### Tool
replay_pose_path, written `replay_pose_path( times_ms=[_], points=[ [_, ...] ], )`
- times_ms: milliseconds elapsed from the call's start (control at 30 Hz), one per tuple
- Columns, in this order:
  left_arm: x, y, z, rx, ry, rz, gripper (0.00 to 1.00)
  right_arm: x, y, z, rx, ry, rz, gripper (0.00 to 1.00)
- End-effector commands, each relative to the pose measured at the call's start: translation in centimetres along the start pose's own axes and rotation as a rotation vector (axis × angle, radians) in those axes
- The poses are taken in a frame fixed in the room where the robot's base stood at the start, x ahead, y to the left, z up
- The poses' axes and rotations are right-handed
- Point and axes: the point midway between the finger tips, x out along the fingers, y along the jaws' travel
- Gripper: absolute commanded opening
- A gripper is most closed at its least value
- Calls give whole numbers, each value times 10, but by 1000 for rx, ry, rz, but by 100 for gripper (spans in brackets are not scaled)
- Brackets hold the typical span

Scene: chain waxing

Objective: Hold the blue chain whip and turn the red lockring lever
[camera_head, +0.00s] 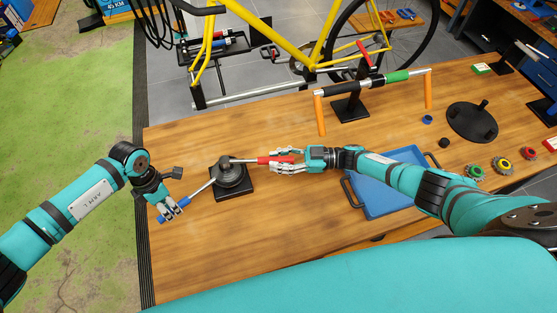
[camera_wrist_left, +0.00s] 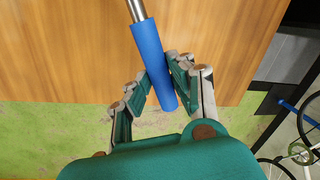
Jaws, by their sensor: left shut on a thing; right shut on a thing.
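The blue chain whip handle (camera_head: 174,213) points down and left from the black lockring fixture (camera_head: 232,180) on the wooden bench. My left gripper (camera_head: 170,209) is shut on this handle near its end. In the left wrist view the blue handle (camera_wrist_left: 151,62) runs between the fingers of my left gripper (camera_wrist_left: 158,88), with its metal shaft above. The red lockring lever (camera_head: 268,160) extends right from the fixture. My right gripper (camera_head: 290,161) is shut on the red lever near its outer end, partly hiding it.
A blue tray (camera_head: 380,206) lies just right of my right gripper, partly under my right arm. A black round stand (camera_head: 471,121) and several coloured rings are at the right.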

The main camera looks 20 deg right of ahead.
Motion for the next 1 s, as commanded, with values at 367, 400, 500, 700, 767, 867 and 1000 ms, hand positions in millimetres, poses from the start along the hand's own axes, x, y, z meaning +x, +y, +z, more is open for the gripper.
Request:
replay_pose_path(
  times_ms=[367, 400, 500, 700, 767, 867, 1000],
  points=[
    [-4, 3, 0, -5, -1, 6, 0, 0, 5, -4, -5, 5, 11, 45],
    [-4, 3, 0, -5, -1, 6, 0, 0, 5, -4, -5, 5, 9, 45],
    [-4, 4, 0, -6, -2, 8, 0, 0, 3, -4, -4, 6, 7, 45],
    [-4, 4, 0, -5, -3, 9, 0, 0, 2, -2, -2, 3, 5, 45],
    [-4, 4, 0, -5, -3, 8, 0, -2, 2, -2, -2, 2, 5, 45],
    [-4, 4, 0, -5, -3, 8, 0, -10, 2, -1, -2, 1, 6, 45],
    [-4, 4, 0, -5, -4, 9, 0, -34, 2, -1, -2, -1, 7, 45]
  ],
)
